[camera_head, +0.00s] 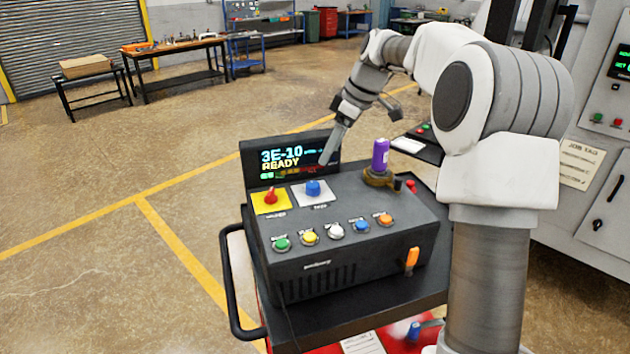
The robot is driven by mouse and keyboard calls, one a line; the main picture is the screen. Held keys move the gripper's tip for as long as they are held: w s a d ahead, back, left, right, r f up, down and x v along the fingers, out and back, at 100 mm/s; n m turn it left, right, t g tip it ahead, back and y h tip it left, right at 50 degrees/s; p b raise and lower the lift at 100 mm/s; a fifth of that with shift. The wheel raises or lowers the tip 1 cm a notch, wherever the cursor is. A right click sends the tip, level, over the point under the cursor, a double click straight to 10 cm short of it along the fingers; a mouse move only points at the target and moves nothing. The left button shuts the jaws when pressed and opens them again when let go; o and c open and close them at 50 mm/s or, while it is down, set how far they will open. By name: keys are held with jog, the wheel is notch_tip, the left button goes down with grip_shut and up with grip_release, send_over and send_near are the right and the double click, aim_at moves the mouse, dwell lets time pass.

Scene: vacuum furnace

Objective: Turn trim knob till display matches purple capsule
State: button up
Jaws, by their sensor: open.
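The dark console (390,225) stands on a cart. Its raised display (283,158) reads "3E-10" and "READY", with smaller text too fine to read. A blue knob (313,188) sits on a white plate and a red knob (270,197) on a yellow plate. Their labels are too small to read, so I cannot tell which is the trim knob. The purple capsule (380,155) stands upright in a brownish holder (383,180) at the console's back right; its marking is unreadable. My gripper (326,161) is open and empty, pointing down beside the display's right end, partly overlapping it, above and behind the blue knob.
Several coloured buttons (336,230) line the console's front slope, with an orange lever (411,260) at its right front. The cart's black handle (226,275) is at left. A grey cabinet (590,190) stands at right. The floor left of the cart is clear.

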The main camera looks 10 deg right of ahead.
aim_at(313, 184)
jog(key=x, duration=1)
jog(key=shift+w+a+f+p, duration=0.15)
jog(key=shift+a+f+p, duration=0.05)
jog(key=shift+f+p, duration=0.2)
grip_shut()
